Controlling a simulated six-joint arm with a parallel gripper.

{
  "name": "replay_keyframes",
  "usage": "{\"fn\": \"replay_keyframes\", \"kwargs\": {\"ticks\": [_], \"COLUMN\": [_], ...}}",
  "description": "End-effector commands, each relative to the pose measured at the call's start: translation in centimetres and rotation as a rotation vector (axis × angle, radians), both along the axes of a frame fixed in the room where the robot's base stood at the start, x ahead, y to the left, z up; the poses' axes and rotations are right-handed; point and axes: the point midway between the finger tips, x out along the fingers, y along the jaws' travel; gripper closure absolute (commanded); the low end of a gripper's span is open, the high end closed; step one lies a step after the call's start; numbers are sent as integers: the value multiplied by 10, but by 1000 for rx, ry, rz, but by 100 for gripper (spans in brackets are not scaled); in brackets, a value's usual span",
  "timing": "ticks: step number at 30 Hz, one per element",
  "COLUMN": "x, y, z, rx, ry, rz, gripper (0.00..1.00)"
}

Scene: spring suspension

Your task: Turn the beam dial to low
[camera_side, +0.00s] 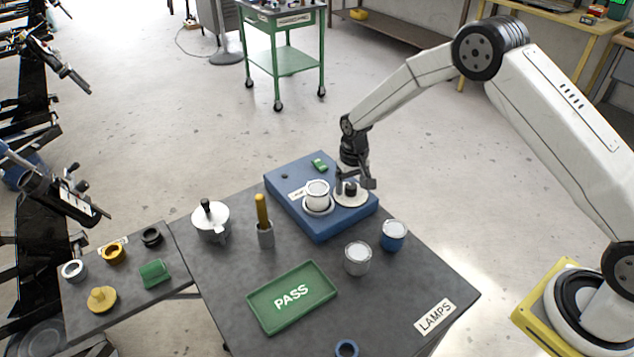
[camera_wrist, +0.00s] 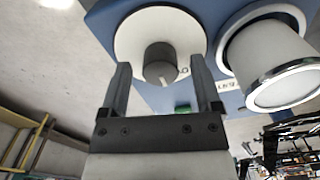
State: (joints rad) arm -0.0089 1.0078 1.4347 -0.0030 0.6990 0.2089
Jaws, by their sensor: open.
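The beam dial (camera_side: 351,199) is a white disc with a dark grey knob (camera_wrist: 160,62) on the blue test box (camera_side: 320,229). In the wrist view a light mark shows on the knob's lower edge. The scale lettering is mostly hidden, so I cannot read the setting. My gripper (camera_side: 356,181) is at the dial, pointing down. In the wrist view its fingers stand open on either side of the knob, with a visible gap on each side. A white lamp with a metal rim (camera_side: 317,190) sits in the box's round socket beside the dial; it also shows in the wrist view (camera_wrist: 268,60).
A green switch (camera_side: 319,165) is on the box's far part. A yellow-handled tool in a holder (camera_side: 264,222), a lidded pot (camera_side: 210,222) and a green PASS tray (camera_side: 291,297) are on the table.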

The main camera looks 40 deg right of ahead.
Motion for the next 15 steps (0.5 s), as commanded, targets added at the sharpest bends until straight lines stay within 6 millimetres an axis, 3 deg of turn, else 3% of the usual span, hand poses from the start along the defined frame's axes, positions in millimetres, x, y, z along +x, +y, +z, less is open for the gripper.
{"fn": "replay_keyframes", "kwargs": {"ticks": [10, 15], "x": [0, 0], "y": [0, 0], "z": [-3, -3], "rx": [0, 0], "ry": [-2, -2], "rz": [0, 0], "gripper": [22, 76]}}
